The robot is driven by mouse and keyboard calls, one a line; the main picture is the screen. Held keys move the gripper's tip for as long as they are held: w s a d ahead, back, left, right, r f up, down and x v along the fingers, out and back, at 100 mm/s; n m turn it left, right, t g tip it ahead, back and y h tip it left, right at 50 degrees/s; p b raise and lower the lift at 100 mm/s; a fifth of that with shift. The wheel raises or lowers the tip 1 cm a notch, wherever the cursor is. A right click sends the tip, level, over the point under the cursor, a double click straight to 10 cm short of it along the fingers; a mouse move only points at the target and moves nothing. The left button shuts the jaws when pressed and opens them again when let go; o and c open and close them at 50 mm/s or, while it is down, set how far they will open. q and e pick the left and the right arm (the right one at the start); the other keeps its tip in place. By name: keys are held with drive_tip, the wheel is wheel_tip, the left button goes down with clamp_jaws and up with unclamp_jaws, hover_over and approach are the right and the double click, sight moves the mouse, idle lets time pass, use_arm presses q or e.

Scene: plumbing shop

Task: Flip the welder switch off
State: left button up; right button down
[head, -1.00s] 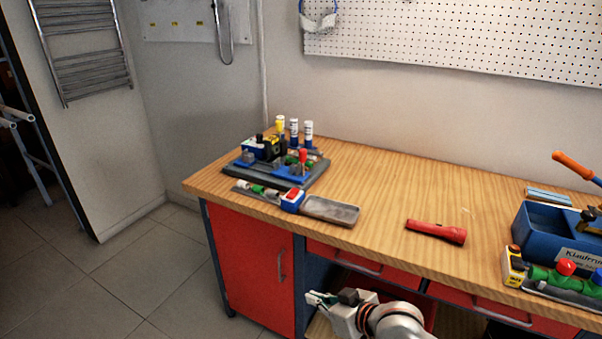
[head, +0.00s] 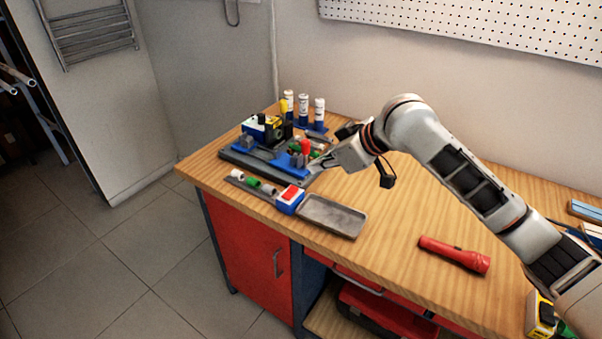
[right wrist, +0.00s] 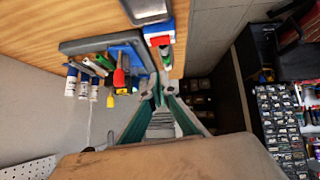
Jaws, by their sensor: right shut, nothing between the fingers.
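A small blue and white box with a red switch top (head: 290,197) sits near the bench's front left, beside a grey tray. I take it for the welder switch, but its on or off position is too small to tell. The box also shows at the top of the right wrist view (right wrist: 158,37). My right gripper (head: 318,163) is shut and empty, above the bench near the right edge of the grey and blue board, behind the box and apart from it. Its fingertips show in the right wrist view (right wrist: 157,92). My left gripper is not in view.
The grey board (head: 240,160) holds a red-handled tool, a yellow and black item and fittings. White bottles (head: 303,108) stand behind it. The grey tray (head: 350,225) is right of the switch box. A red flashlight (head: 455,255) lies farther right. The middle of the bench is bare.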

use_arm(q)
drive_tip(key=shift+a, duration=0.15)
use_arm(e)
drive_tip(key=shift+w+d+r, duration=0.1)
drive_tip(key=shift+w+r, duration=0.05)
drive_tip(key=shift+r, duration=0.15)
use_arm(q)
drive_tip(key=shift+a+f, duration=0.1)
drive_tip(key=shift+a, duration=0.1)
use_arm(e)
hover_over(289, 187)
drive_tip(key=s+d, duration=0.2)
drive_tip(key=s, duration=0.1)
drive_tip(key=f, duration=0.7)
drive_tip(key=shift+w, duration=0.25)
wheel_tip(289, 187, down, 2)
drive_tip(key=shift+w+f, duration=0.15)
drive_tip(key=shift+f, duration=0.1)
drive_tip(key=shift+w+d+f, duration=0.1)
drive_tip(key=shift+d+f, duration=0.05)
drive_tip(key=shift+f, duration=0.6)
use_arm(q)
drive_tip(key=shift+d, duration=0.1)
